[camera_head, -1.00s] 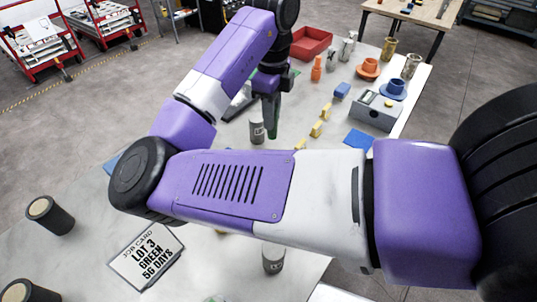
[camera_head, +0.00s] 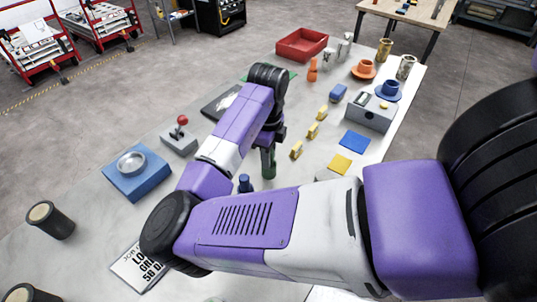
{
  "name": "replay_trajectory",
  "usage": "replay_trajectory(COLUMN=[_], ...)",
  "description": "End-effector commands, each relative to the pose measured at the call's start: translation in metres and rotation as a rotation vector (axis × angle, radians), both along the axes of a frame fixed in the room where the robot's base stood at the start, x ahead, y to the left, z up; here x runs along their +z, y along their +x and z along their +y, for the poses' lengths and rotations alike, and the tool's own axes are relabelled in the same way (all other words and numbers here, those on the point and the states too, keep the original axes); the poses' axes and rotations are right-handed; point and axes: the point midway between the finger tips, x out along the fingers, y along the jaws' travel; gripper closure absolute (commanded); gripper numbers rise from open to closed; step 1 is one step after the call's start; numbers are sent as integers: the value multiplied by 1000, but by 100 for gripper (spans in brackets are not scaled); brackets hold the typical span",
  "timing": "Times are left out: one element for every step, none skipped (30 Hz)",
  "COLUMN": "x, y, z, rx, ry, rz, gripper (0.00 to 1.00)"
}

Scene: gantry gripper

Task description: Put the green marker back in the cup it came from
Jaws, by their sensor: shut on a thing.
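My gripper (camera_head: 267,143) is beyond my arm's elbow, low over the middle of the table, and partly covered by my wrist. It is shut on a green upright piece, which looks like the green marker (camera_head: 268,168). The marker's lower end is close to the tabletop; whether it touches anything is unclear. A gold cup (camera_head: 385,50) and a silvery cup (camera_head: 406,67) stand at the far right edge. Which cup the marker came from is not clear.
A dark blue piece (camera_head: 245,183) stands just left of the marker, partly behind my arm. Yellow blocks (camera_head: 313,130) lie right of the gripper. A red tray (camera_head: 302,45), grey box (camera_head: 369,114), joystick box (camera_head: 180,138) and blue stand (camera_head: 137,177) surround the area.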

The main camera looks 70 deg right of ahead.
Motion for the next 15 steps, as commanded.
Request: replay_trajectory(x=[0, 0, 0, 0, 0, 0, -1, -2, -4, -4, -3, -3, -3, -3, -3], y=[0, 0, 0, 0, 0, 0, 0, 0, 0, 0, 0, 0, 0, 0, 0], z=[0, 0, 0, 0, 0, 0, 0, 0, 0, 0, 0, 0, 0, 0, 0], rx=[0, 0, 0, 0, 0, 0, 0, 0, 0, 0, 0, 0, 0, 0, 0], ry=[0, -1, 0, 0, 0, 0, 0, 0, 0, 0, 0, 0, 0, 0, 0], rz=[0, 0, 0, 0, 0, 0, 0, 0, 0, 0, 0, 0, 0, 0, 0], gripper=[100, 100, 100, 100, 100, 100, 100, 100, 100, 74, 68, 60, 54, 54, 54])
